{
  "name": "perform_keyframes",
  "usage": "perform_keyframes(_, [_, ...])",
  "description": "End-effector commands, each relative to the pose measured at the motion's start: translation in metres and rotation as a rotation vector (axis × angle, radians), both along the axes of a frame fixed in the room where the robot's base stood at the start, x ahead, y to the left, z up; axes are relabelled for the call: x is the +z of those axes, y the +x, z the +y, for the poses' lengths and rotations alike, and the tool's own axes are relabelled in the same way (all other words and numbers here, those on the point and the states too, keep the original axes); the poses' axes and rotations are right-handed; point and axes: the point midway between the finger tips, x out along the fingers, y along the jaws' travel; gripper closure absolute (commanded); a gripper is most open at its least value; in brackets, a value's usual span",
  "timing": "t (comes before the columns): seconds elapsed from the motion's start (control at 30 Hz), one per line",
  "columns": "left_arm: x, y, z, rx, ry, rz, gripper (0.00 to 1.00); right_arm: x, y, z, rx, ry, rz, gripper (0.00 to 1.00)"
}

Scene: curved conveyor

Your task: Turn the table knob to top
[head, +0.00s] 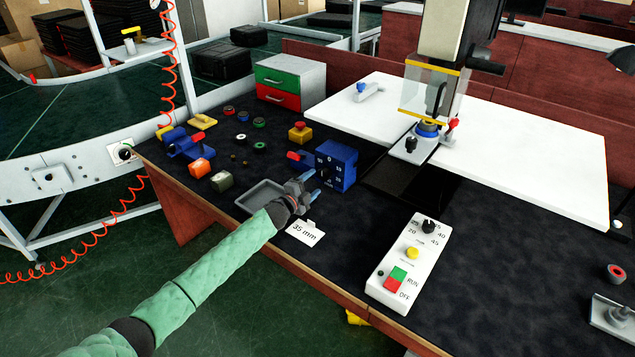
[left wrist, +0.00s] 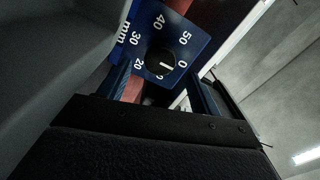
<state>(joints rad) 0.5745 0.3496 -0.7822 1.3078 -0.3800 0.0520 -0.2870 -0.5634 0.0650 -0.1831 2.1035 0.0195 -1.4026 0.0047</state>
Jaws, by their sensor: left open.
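A blue box (head: 344,168) stands on the dark tabletop, with a numbered dial on its front face. In the left wrist view, the box's black round knob (left wrist: 160,63) has a white pointer mark directed roughly toward the 0. Numbers up to 50 and "mm" surround it. My left gripper (head: 306,187) is open just in front of the dial face. In the wrist view, its blue fingers stand either side of the knob's line; contact cannot be seen. My right gripper is not in view.
A white card (head: 305,233) reads "35 mm". A grey tray (head: 262,197) lies beside my left forearm. A white control panel (head: 408,262) has another black knob and RUN/OFF buttons. A press (head: 432,90) stands behind. Small coloured parts lie at the left.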

Motion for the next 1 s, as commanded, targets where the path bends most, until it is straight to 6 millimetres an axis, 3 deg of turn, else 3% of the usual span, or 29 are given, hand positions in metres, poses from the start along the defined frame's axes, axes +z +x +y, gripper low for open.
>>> perform_keyframes(0.2, [-0.001, -0.021, 0.015, 0.000, -0.001, 0.001, 0.36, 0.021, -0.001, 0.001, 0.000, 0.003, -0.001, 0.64])
perform_keyframes(0.4, [0.000, -0.027, 0.019, 0.000, -0.001, 0.001, 0.36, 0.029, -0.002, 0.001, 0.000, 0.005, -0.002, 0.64])
perform_keyframes(0.83, [0.000, -0.027, 0.019, 0.000, -0.002, 0.001, 0.36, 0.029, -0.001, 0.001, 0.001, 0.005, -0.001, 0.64])
perform_keyframes(1.0, [0.008, -0.026, 0.019, 0.000, -0.001, 0.001, 0.36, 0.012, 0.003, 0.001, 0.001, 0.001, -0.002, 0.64])
